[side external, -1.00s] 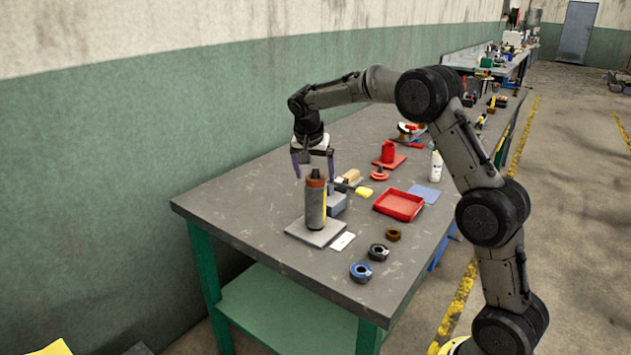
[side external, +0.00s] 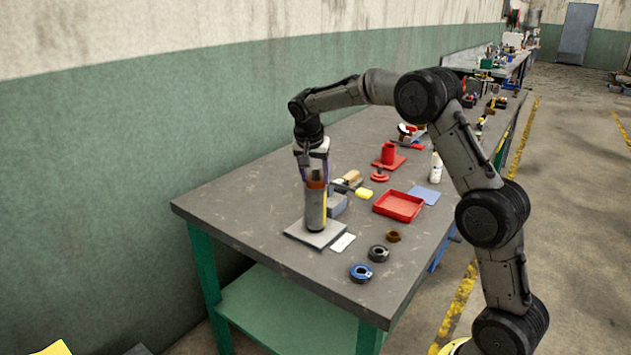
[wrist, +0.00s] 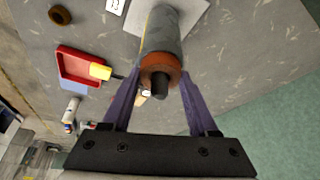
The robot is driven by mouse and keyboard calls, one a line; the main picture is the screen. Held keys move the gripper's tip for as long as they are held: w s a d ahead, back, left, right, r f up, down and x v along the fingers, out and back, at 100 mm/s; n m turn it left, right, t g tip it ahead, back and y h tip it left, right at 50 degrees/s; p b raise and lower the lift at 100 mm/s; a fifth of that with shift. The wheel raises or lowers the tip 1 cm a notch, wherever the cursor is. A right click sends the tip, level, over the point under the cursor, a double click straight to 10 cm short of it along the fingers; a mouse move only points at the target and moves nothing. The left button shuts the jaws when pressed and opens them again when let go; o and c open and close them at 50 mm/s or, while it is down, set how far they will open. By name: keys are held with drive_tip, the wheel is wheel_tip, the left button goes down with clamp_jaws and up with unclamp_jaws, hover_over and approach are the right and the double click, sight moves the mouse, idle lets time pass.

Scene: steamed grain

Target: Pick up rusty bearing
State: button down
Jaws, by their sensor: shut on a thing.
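The rusty bearing is a small brown ring (side external: 393,236) lying flat on the grey table, right of the card and in front of the red tray. It also shows at the top left of the wrist view (wrist: 60,15). My gripper (side external: 316,178) is away from it, to the left and higher. The gripper is shut on the top of a grey cylinder (side external: 315,208) with an orange collar and dark tip. In the wrist view the purple fingers flank the cylinder (wrist: 168,28) near its orange collar. The cylinder stands upright on a flat plate (side external: 297,231).
A dark ring (side external: 378,253) and a blue ring (side external: 361,273) lie near the front edge. A white card (side external: 343,243) lies beside the plate. A red tray (side external: 400,206), yellow block (side external: 364,193) and blue-grey block (side external: 337,204) are nearby. The table's left part is clear.

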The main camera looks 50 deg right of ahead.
drive_tip(key=shift+r, duration=0.1)
wheel_tip(320, 180, up, 10)
drive_tip(key=shift+f, duration=0.1)
idle(0.3)
